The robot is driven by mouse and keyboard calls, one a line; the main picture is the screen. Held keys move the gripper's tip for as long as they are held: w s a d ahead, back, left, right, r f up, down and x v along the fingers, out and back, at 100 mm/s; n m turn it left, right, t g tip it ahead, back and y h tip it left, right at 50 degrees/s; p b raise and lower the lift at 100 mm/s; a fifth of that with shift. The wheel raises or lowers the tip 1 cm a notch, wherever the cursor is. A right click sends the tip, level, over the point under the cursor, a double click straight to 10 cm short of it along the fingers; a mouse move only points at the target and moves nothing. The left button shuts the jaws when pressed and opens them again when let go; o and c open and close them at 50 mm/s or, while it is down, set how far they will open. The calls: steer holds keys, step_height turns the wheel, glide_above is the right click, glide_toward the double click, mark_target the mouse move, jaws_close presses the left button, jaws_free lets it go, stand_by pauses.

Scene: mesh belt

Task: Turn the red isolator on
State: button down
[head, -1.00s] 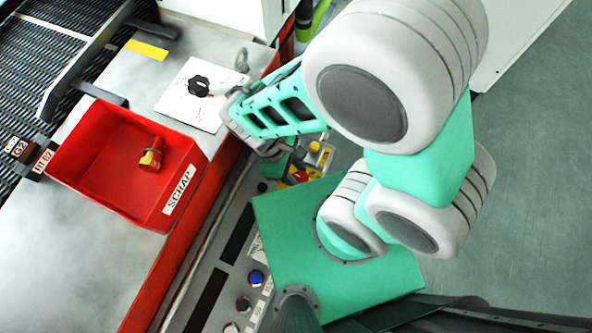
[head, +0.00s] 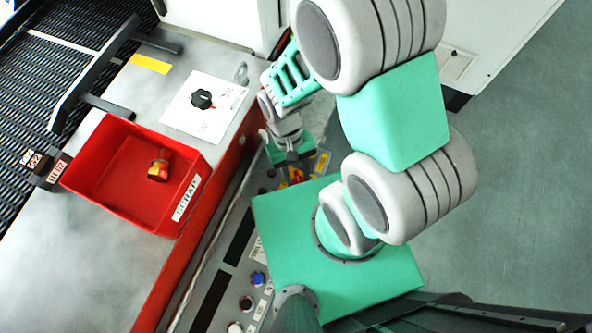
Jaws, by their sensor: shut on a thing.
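A white plate with a black rotary knob (head: 202,99) lies on the metal top, left of my gripper. A red scrap bin (head: 110,190) holds a red and yellow piece (head: 159,165). Blue button (head: 258,279) and other buttons line the panel. The mesh belt (head: 60,60) is at far left.

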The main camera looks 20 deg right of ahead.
steer(key=m, duration=0.1)
steer(key=m+y+p, duration=0.1)
steer(key=m, duration=0.1)
steer(key=shift+d+r+m, duration=0.15)
steer(key=shift+d+m, duration=0.05)
steer(key=shift+m, duration=0.1)
steer(key=shift+d+m+t+y+p, duration=0.15)
steer(key=shift+m+t+y+p, duration=0.25)
steer(key=shift+m+y+p, duration=0.85)
steer(key=shift+m+h+b, duration=0.3)
steer(key=shift+m+h, duration=0.15)
steer(key=c, duration=0.9)
jaws_free()
steer(key=shift+s, duration=0.1)
steer(key=shift+c, duration=0.2)
steer(key=v, duration=0.7)
steer(key=shift+r, duration=0.25)
